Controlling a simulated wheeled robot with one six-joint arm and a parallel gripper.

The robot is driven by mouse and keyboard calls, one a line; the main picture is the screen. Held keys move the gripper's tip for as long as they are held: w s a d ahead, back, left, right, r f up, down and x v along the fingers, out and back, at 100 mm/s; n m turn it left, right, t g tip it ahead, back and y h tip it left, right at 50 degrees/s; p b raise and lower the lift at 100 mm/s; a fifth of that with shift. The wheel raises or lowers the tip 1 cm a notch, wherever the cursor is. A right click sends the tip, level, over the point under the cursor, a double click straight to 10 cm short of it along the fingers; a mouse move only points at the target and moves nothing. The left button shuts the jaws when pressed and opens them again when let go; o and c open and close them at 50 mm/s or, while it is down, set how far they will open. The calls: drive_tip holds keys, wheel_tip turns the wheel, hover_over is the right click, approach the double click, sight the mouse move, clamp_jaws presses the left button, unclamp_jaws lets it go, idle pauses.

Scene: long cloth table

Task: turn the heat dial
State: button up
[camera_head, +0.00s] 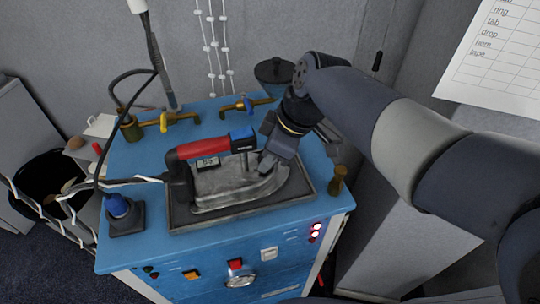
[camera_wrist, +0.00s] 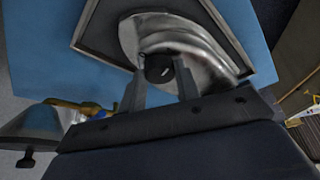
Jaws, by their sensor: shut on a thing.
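The iron (camera_head: 240,190) has a silver metal body and a red and blue handle (camera_head: 205,147). It sits in a dark-rimmed metal tray (camera_head: 172,215) on a blue workbench (camera_head: 140,165). In the wrist view the heat dial (camera_wrist: 158,70), a round black knob with a short white mark, stands on the silver iron body (camera_wrist: 205,40). My gripper (camera_head: 256,160) reaches down onto the iron from the right. In the wrist view its two fingers (camera_wrist: 161,75) stand on either side of the dial, shut on it. The head view does not clearly show the dial.
A cable (camera_head: 115,182) runs left from the iron. A blue-topped part (camera_head: 118,207) stands at the front left, and a brass post (camera_head: 338,182) at the right edge.

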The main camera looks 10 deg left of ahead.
drive_tip(key=m+t, duration=0.1)
drive_tip(key=m, duration=0.4)
drive_tip(key=shift+s+t+h, duration=0.2)
drive_tip(key=shift+t+h, duration=0.2)
idle(0.4)
drive_tip(key=o, duration=1)
drive_tip(key=b+v, duration=0.1)
drive_tip(key=v, duration=0.9)
drive_tip(key=shift+s+r, duration=0.1)
drive_tip(key=shift+r, duration=0.3)
